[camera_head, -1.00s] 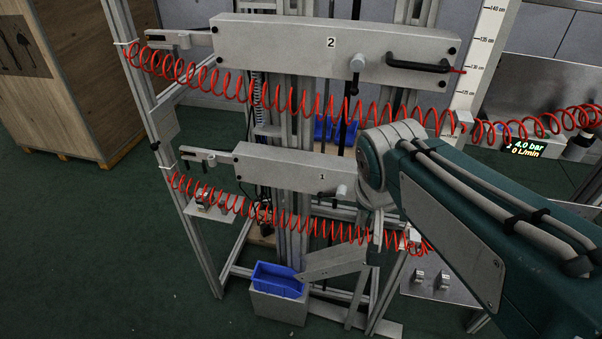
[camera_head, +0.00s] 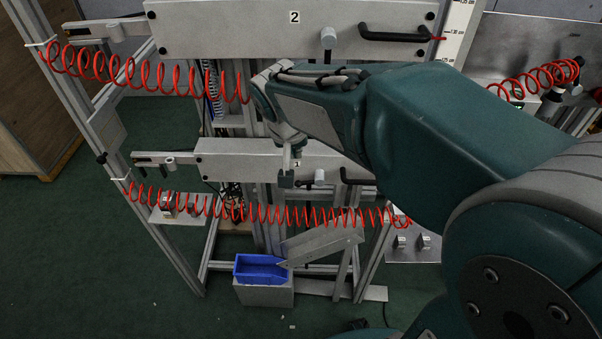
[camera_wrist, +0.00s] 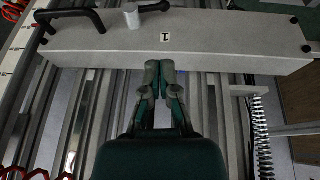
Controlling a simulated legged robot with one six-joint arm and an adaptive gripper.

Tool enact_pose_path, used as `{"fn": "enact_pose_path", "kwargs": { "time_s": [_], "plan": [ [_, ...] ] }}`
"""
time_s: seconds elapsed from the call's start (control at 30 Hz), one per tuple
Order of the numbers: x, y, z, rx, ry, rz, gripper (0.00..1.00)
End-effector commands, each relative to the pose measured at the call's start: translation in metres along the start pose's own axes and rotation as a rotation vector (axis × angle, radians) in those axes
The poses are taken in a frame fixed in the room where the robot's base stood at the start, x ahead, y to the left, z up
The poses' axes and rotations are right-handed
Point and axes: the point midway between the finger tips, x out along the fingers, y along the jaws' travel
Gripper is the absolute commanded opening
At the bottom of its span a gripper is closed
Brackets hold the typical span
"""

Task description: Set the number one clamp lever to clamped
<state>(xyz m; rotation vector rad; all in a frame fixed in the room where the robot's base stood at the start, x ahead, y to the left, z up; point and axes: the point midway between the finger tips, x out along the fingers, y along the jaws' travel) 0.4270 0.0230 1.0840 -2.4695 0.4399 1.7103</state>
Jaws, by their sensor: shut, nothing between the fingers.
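The number one plate (camera_head: 235,165) is the lower grey bar of the stand, marked 1. Its clamp lever shows in the wrist view, upside down, as a pale round hub (camera_wrist: 132,18) with a dark arm (camera_wrist: 156,6) reaching right. In the head view the hub (camera_head: 319,177) sits right of my gripper, with a dark arm pointing left, partly hidden. My gripper (camera_head: 287,180) hangs in front of the number one plate, left of the hub. In the wrist view my gripper (camera_wrist: 161,68) is shut and empty at the plate's edge, apart from the lever.
The number two plate (camera_head: 240,30) stands above, with its own hub (camera_head: 328,38) and black handle (camera_head: 393,36). Another black handle (camera_wrist: 70,20) is beside the number one hub. Red coiled hoses (camera_head: 255,213) hang across the front. A blue bin (camera_head: 261,268) is below.

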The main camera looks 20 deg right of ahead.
Motion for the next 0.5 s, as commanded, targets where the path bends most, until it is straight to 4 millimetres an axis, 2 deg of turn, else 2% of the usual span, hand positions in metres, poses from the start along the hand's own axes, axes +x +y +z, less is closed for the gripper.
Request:
{"fn": "enact_pose_path", "kwargs": {
  "time_s": [0.5],
  "plan": [
    [0.097, 0.003, 0.002, 0.001, -0.006, 0.001, 0.0]
  ]
}}
